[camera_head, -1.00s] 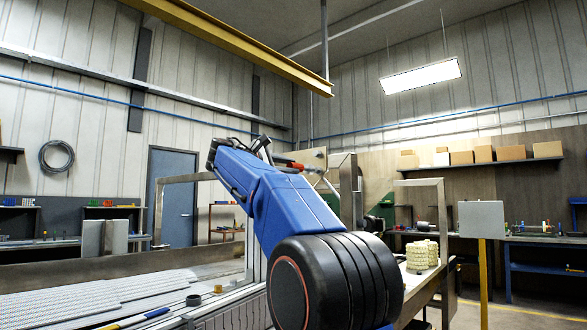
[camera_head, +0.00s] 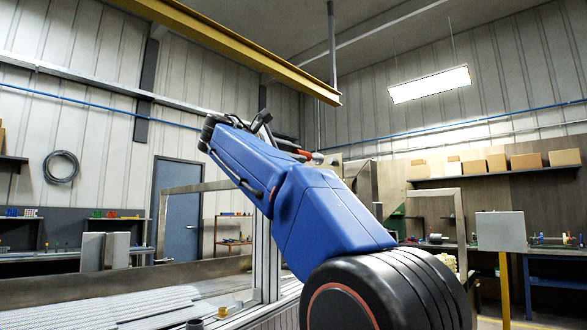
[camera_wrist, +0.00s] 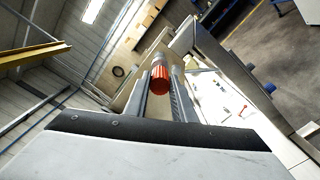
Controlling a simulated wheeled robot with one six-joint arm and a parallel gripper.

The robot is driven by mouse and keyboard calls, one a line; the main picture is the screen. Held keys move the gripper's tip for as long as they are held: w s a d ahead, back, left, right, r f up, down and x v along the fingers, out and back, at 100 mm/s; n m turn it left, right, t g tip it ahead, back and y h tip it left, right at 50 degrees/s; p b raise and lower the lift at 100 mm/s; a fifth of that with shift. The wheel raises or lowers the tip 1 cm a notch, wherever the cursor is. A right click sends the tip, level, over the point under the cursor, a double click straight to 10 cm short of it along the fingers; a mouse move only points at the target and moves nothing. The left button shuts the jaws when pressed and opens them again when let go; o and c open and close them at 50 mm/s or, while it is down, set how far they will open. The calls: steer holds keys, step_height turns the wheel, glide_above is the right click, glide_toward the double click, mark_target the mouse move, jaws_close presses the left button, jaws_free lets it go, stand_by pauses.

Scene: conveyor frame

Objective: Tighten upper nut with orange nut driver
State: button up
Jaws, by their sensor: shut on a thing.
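The orange nut driver (camera_wrist: 159,80) sits between the two fingers of my gripper (camera_wrist: 161,72) in the wrist view, with its ribbed handle end toward the camera. My gripper is shut on it. In the head view, a small orange-red part of the driver (camera_head: 305,153) shows beyond my blue arm, which hides most of the gripper. The driver's far end is hidden in the wrist view. I cannot make out the upper nut in either view.
A metal frame post (camera_head: 266,262) stands left of my arm, beside a conveyor bed (camera_head: 160,304). A grey box on a yellow post (camera_head: 501,232) stands at right. A shelf with cardboard boxes (camera_head: 525,161) hangs on the back wall. A white surface (camera_wrist: 215,95) lies right of the gripper.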

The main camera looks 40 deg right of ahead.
mark_target(310, 156)
steer(key=shift+s+r, duration=0.1)
steer(key=shift+r, duration=0.05)
steer(key=shift+w+d, duration=0.2)
steer(key=shift+d, duration=2)
steer(key=shift+w+d, duration=0.1)
steer(key=shift+d, duration=1.2)
steer(key=m, duration=0.5)
steer(key=shift+m, duration=3.2)
steer(key=shift+a, duration=0.1)
